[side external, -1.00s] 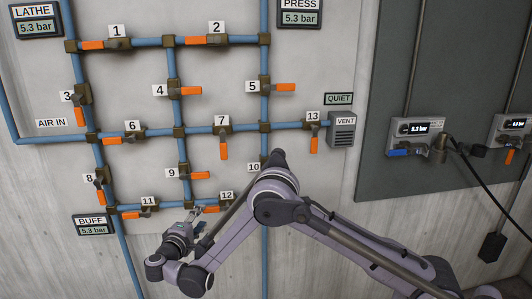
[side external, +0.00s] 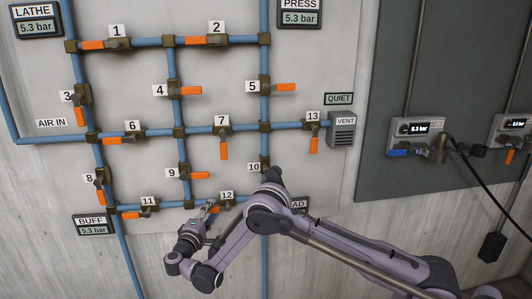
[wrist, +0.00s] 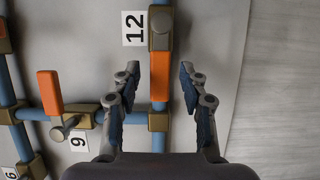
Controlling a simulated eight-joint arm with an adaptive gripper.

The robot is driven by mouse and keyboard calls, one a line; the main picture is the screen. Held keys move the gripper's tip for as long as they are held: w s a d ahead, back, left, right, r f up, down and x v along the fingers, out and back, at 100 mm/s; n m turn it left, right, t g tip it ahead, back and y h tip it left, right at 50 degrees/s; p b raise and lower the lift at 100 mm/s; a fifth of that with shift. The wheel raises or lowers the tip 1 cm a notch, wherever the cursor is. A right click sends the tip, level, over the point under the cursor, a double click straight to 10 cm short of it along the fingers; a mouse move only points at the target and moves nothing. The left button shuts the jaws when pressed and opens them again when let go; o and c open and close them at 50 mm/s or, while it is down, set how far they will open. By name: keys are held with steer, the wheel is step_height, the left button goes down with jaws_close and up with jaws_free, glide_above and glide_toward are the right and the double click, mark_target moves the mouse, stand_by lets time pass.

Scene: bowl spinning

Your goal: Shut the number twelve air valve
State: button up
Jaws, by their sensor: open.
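Valve twelve (wrist: 160,26) is at the top of the wrist view, beside its "12" label (wrist: 133,28). Its orange handle (wrist: 159,88) lies along the blue pipe. My gripper (wrist: 160,76) is open, with one finger on each side of the handle and a gap to each. In the side view my gripper (side external: 208,207) is at the bottom pipe, just left of and below the "12" label (side external: 226,195). It partly hides the handle there, and my arm crosses the pipe to the right.
Valve nine (wrist: 68,127), with its orange handle standing across from the fingers, is left of my gripper in the wrist view. Valve eleven (side external: 148,203) is farther left on the same pipe. The BUFF display (side external: 93,226) reads 5.3 bar.

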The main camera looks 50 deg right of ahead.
steer(key=shift+x, duration=0.85)
steer(key=shift+c, duration=0.3)
jaws_close()
steer(key=shift+f, duration=0.1)
steer(key=shift+f+n+t+h, duration=0.3)
steer(key=shift+f+n+h, duration=0.15)
steer(key=shift+n, duration=0.75)
steer(key=shift+s+d+f+n+t+h, duration=0.1)
steer(key=shift+f+n+t+h, duration=0.2)
steer(key=shift+n, duration=0.6)
steer(key=shift+s+d+f+n+t+h, duration=0.15)
steer(key=shift+f+n+t, duration=0.25)
steer(key=shift+n, duration=0.5)
